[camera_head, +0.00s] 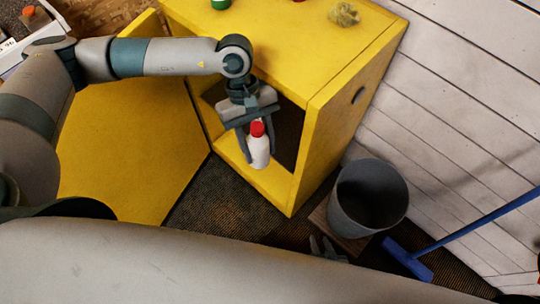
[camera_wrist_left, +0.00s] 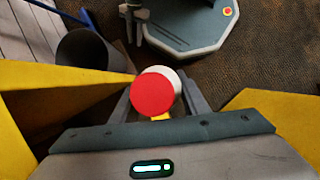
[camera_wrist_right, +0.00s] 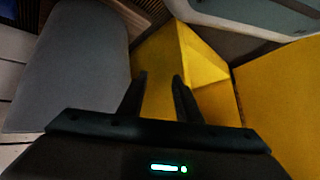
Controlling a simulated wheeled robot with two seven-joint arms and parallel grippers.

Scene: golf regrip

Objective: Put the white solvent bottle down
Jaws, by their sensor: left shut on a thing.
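The white solvent bottle (camera_head: 259,153) with a red cap is between the fingers of my left gripper (camera_head: 257,160), which is shut on it. The bottle is roughly upright in front of the open yellow cabinet (camera_head: 333,128); whether its base is over the cabinet floor or just outside I cannot tell. In the left wrist view the red cap (camera_wrist_left: 153,94) faces the camera, with some white body behind it. My right gripper (camera_wrist_right: 159,95) is open and empty in the right wrist view; its fingers also show at the lower middle of the head view.
A grey bin (camera_head: 368,198) stands right of the cabinet, with a blue broom (camera_head: 408,261) beside it. The yellow door (camera_head: 135,145) is swung open on the left. A green object (camera_head: 220,4) and a crumpled yellowish piece (camera_head: 344,14) are on the cabinet top.

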